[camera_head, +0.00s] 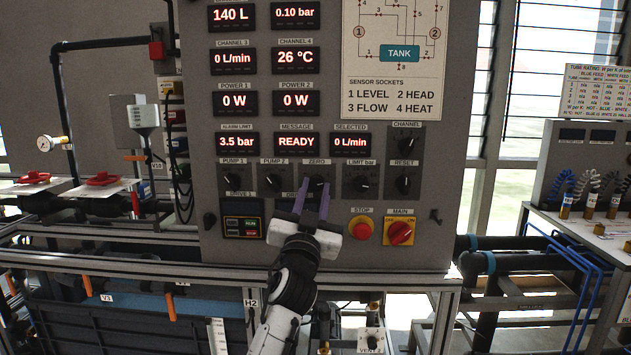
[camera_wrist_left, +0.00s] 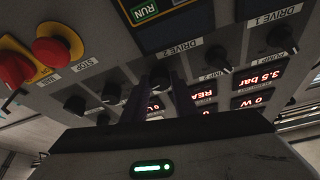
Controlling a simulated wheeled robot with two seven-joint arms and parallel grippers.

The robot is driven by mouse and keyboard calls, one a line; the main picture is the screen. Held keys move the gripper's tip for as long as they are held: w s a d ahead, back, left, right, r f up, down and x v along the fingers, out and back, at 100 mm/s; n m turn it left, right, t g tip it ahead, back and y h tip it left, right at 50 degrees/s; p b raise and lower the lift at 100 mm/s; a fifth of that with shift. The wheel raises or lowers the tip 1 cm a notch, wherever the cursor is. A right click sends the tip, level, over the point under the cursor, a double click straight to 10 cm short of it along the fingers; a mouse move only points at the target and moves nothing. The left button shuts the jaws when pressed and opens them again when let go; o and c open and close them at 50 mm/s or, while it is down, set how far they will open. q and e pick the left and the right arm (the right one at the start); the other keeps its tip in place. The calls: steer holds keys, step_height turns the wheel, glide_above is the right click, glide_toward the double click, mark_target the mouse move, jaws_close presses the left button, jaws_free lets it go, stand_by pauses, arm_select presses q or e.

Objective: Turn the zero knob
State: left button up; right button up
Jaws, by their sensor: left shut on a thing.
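The zero knob (camera_head: 317,183) is a black knob under the ZERO label in the row of knobs on the grey control panel (camera_head: 228,100). My left gripper (camera_head: 314,192) reaches up from below, and its two purple-grey fingers are shut on the zero knob. In the left wrist view the fingers close around a dark knob (camera_wrist_left: 159,78), partly hidden between them. The angle of the knob's pointer cannot be made out. My right gripper is not in view.
The pump 2 knob (camera_head: 273,182) and limit knob (camera_head: 361,183) sit close on either side. A red stop button (camera_head: 361,228) and a red main switch (camera_head: 400,232) are at lower right. A keypad with a RUN key (camera_head: 250,223) is at lower left.

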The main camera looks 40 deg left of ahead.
arm_select(q)
steer(key=shift+a+m+h+p, duration=0.1)
steer(key=shift+m+h+p, duration=0.7)
steer(key=shift+m+p, duration=0.6)
steer(key=shift+m, duration=0.3)
steer(key=o, duration=1)
steer(key=shift+o, duration=0.2)
steer(key=shift+s, duration=0.1)
steer(key=b+v, duration=0.2)
steer(key=v, duration=0.8)
steer(key=shift+f, duration=0.1)
